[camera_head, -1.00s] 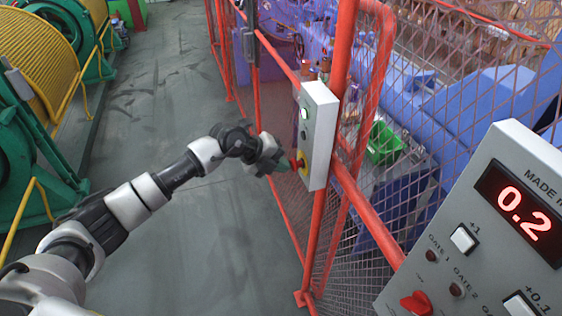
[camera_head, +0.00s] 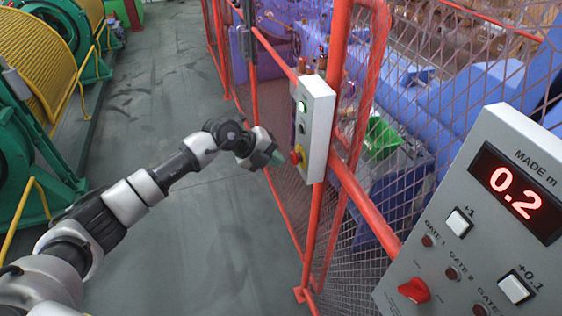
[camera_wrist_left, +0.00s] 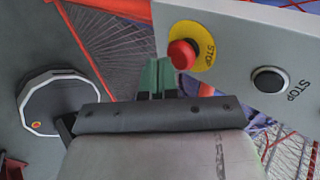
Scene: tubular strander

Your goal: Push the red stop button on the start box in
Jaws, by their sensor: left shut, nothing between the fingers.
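The start box (camera_head: 319,130) is a pale grey box on the red fence post. Its red stop button (camera_head: 296,157) sits low on its face, on a yellow plate. In the left wrist view the red button (camera_wrist_left: 182,54) stands out from its yellow STOP plate, beside a black button (camera_wrist_left: 268,80) also labelled STOP. My left gripper (camera_head: 277,159) is shut and empty, its green fingertips just left of the red button with a small gap. The fingertips (camera_wrist_left: 158,76) show below and left of the button in the left wrist view. My right gripper is not in view.
A grey panel (camera_head: 420,262) with a red 0.2 display stands at the right. Red mesh fencing (camera_head: 365,205) runs behind the box. Open floor (camera_head: 160,100) lies to the left.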

